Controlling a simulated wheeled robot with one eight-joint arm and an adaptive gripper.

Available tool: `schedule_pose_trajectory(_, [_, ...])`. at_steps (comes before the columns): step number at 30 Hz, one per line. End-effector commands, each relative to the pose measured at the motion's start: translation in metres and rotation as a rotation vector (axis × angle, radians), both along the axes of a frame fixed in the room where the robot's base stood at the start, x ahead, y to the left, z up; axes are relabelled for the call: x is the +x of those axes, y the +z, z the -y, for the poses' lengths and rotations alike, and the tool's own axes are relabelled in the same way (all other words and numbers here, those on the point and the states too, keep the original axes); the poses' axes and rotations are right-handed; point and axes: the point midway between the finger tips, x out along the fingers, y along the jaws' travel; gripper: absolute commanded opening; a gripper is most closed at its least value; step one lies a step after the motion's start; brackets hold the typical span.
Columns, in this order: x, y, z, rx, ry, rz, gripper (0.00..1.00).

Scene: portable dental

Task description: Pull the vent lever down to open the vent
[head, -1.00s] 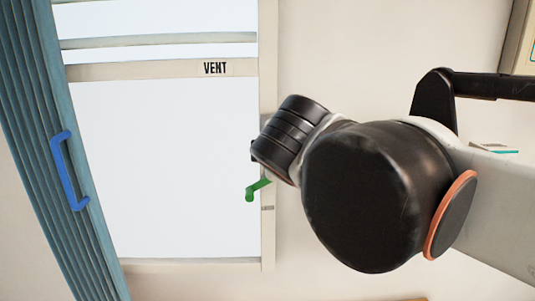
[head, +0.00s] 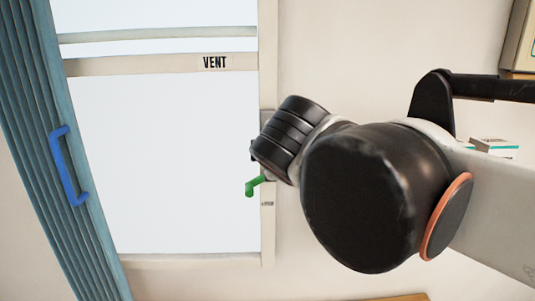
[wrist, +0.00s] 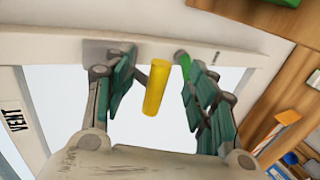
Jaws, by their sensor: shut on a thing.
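A yellow lever (wrist: 157,87) sticks out from a grey plate (wrist: 100,52) on the window frame, between the fingers of my gripper (wrist: 160,82) in the wrist view. My gripper is shut on this lever, though the finger contact is not clear to see. A green lever (wrist: 183,60) is beside the right finger. In the head view the green lever (head: 254,186) shows just below my gripper (head: 256,158), and the yellow lever is hidden behind my wrist. The VENT label (head: 215,63) is on the window's crossbar, above and left of my gripper.
A blue handle (head: 68,166) is on the blue-green folded panel (head: 40,150) at the left. The window frame (head: 267,225) runs close beside my gripper. Wooden shelving (wrist: 285,85) with small items is at the right of the wrist view.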

Motion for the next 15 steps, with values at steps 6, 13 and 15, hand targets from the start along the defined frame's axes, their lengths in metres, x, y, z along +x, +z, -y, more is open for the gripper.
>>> schedule_pose_trajectory(6, [-0.004, -0.001, 0.001, 0.000, -0.004, -0.004, 0.36])
schedule_pose_trajectory(13, [-0.030, 0.011, -0.001, -0.001, 0.000, -0.002, 0.36])
schedule_pose_trajectory(15, [-0.041, 0.017, -0.002, -0.001, 0.002, 0.000, 0.36])
